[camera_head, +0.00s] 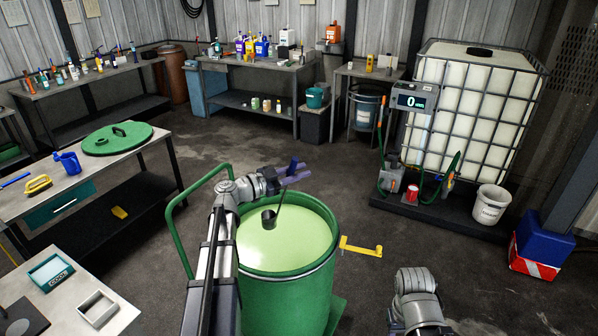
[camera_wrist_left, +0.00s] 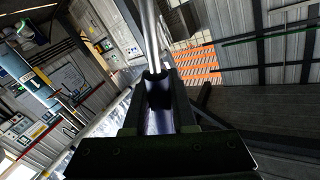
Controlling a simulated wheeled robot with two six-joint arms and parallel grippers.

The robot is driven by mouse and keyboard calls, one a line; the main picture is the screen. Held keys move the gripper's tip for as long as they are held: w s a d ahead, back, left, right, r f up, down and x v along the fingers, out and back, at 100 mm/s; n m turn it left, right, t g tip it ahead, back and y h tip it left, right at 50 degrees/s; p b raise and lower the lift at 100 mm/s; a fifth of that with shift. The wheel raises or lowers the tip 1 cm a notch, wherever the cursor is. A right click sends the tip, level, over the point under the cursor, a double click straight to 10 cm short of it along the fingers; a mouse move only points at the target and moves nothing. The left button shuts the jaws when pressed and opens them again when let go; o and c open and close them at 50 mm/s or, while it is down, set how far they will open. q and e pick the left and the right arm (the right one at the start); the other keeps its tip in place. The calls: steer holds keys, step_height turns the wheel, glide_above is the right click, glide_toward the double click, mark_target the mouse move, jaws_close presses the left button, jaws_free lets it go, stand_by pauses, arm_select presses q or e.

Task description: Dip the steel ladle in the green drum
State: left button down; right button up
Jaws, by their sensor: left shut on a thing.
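The green drum (camera_head: 290,302) stands open in front of me, filled with pale yellow-green liquid (camera_head: 300,246). My left gripper (camera_head: 290,174) is over the far part of the drum, shut on the handle of the steel ladle. The ladle's dark cup (camera_head: 268,219) hangs below, inside the drum's rim, near the liquid; I cannot tell whether it touches the surface. A blue handle end (camera_head: 294,162) shows above the fingers. In the left wrist view, the steel rod (camera_wrist_left: 152,40) runs out of the dark grip (camera_wrist_left: 158,90) between the fingers. My right gripper is not visible.
A green rail (camera_head: 170,222) rises left of the drum, and a yellow bracket (camera_head: 361,247) sticks out at its right. A bench with the green lid (camera_head: 117,138) is at left. A caged white tank (camera_head: 473,105) stands at right. The floor behind the drum is clear.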

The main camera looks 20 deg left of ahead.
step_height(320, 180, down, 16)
steer(key=b, duration=1.5)
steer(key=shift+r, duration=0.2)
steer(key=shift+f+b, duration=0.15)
steer(key=shift+b, duration=0.15)
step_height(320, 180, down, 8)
steer(key=b, duration=0.8)
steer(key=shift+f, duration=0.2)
stand_by(0.7)
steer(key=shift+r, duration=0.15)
stand_by(0.4)
